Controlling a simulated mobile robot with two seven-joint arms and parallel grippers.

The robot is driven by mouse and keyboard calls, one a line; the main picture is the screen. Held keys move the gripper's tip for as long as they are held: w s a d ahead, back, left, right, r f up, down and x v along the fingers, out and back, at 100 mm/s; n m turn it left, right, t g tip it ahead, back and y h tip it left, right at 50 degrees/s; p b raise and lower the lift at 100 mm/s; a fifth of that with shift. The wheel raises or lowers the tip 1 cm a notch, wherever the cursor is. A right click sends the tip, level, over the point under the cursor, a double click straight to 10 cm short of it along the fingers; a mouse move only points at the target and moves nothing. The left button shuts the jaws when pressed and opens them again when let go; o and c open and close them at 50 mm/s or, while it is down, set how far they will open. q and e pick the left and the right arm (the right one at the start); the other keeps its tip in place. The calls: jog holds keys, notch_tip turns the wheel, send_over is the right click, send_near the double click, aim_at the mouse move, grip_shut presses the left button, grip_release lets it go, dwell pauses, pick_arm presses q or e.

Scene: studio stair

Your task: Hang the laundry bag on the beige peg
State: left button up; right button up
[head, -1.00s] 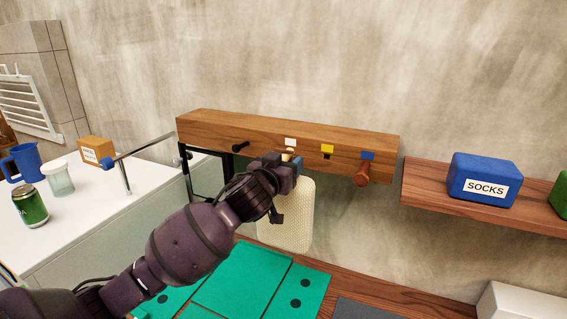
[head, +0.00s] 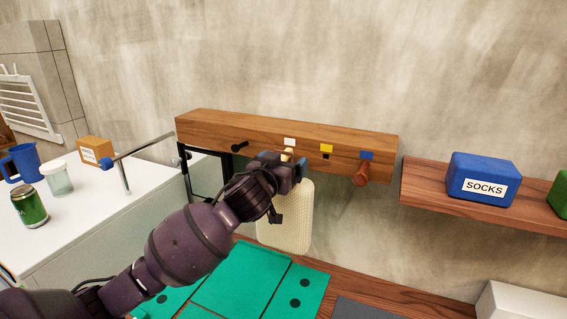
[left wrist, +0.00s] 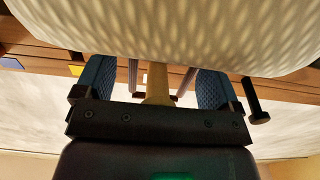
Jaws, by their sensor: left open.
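The cream woven laundry bag (head: 292,222) hangs upright below the wooden peg rail, partly behind my left wrist. My left gripper (head: 286,164) is open at the beige peg (head: 287,154), just above the bag. In the left wrist view, the blue-padded fingers (left wrist: 155,85) stand apart, with the beige peg (left wrist: 157,85) between them. Two strap-like strips lie on either side of the peg, and the bag's body (left wrist: 190,30) fills the top. Whether the bag's loop sits around the peg is hidden. My right gripper is not in view.
The wooden rail (head: 220,129) also carries a black peg (head: 240,147) to the left and a reddish-brown peg (head: 361,174) to the right. A shelf (head: 425,190) with a blue SOCKS box (head: 483,180) is at right. A green folding board (head: 240,285) lies below.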

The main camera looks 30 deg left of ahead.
pick_arm(q)
jog(key=shift+s, duration=0.15)
jog(key=s+b, duration=0.1)
jog(key=s, duration=0.9)
jog(key=shift+s+d+b, duration=0.3)
jog(key=shift+b, duration=0.05)
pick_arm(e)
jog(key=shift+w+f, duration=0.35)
